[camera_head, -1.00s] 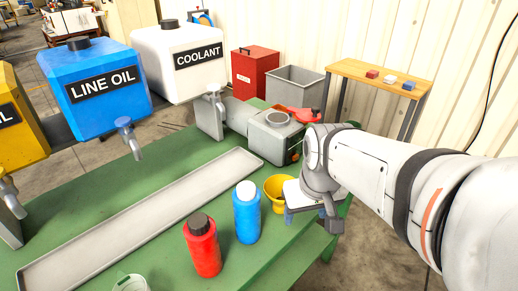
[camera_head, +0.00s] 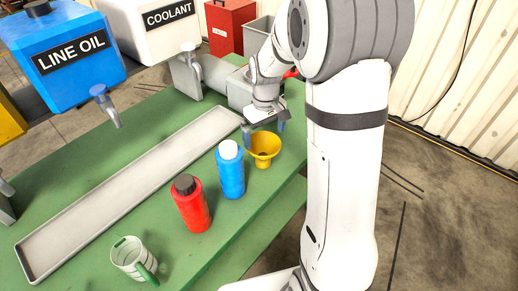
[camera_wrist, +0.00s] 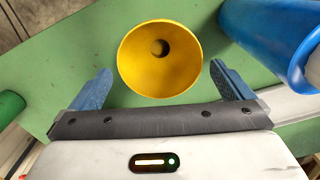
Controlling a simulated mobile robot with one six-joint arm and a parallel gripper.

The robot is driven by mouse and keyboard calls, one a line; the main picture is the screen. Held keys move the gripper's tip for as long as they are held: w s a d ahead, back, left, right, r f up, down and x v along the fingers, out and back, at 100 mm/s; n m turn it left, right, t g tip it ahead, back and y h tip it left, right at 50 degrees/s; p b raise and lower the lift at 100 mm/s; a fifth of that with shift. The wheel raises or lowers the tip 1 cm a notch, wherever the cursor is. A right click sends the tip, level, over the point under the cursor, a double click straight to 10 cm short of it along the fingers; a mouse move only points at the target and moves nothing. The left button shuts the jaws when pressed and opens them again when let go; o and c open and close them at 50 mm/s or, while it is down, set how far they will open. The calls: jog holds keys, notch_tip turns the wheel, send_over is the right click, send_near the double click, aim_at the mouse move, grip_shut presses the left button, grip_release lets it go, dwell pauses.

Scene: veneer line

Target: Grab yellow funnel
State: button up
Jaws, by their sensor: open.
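The yellow funnel (camera_head: 264,148) stands on the green table, wide mouth up, just right of the blue bottle. My gripper (camera_head: 263,128) is close above and behind it in the head view, pointing down. In the wrist view the funnel (camera_wrist: 160,58) shows from above, with its dark hole in the middle. The two blue fingers of my gripper (camera_wrist: 163,85) are spread wide to either side of the funnel's near edge. Nothing is between them except the near part of the funnel's outline, and I cannot tell any contact.
A blue bottle (camera_head: 231,172) stands close beside the funnel and a red bottle (camera_head: 191,205) farther left. A white cup with green handle (camera_head: 134,259) is at the front. A long grey tray (camera_head: 35,249) lies along the green table (camera_head: 75,170). Taps of the tanks overhang the back.

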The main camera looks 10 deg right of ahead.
aim_at(264, 155)
notch_tip(264, 155, down, 10)
jog(key=shift+r, duration=0.1)
dwell(0.4)
jog(key=c, duration=0.7)
